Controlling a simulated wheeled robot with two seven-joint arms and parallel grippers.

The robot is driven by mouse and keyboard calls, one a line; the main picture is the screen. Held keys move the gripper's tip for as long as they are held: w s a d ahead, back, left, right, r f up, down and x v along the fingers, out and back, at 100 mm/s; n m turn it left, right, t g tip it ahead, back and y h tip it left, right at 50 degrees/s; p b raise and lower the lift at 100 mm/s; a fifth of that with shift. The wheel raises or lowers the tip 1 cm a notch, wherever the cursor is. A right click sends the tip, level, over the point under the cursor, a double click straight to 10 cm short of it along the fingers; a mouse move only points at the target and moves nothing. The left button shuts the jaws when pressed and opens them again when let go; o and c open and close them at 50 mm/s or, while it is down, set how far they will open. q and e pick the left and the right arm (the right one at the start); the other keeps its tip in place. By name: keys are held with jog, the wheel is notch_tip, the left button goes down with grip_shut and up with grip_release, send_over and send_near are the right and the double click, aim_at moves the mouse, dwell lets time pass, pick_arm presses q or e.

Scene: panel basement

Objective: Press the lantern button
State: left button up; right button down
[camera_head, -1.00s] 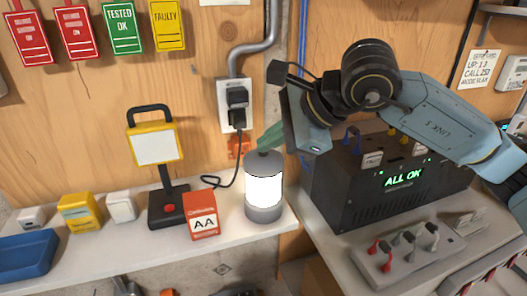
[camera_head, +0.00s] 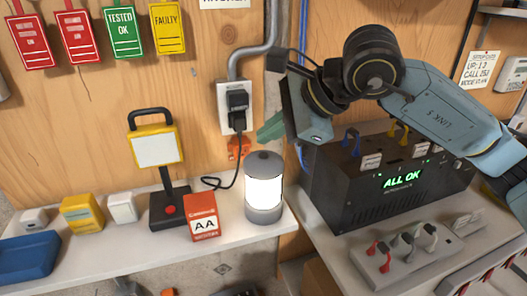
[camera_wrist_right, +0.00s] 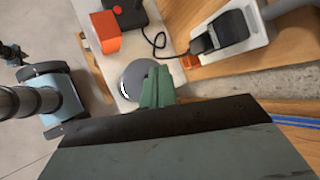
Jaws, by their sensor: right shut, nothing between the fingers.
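The lantern (camera_head: 264,188) is a grey cylinder with a bright white glowing body, standing upright near the right end of the shelf. Its grey top has a small dark round button (camera_head: 263,155). My right gripper (camera_head: 263,135) has green fingers, shut and empty, just above the lantern's top with a small gap in the head view. In the right wrist view the fingers (camera_wrist_right: 155,88) overlap part of the lantern's grey top (camera_wrist_right: 135,76) and hide the button. My left gripper is not in view.
A plugged-in outlet (camera_head: 236,105) is on the wall behind. A black "ALL OK" box (camera_head: 350,200) stands to the right.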

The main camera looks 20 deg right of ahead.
jog(key=shift+r+p, duration=1)
jog(key=shift+r, duration=1.2)
jog(key=shift+f, duration=0.1)
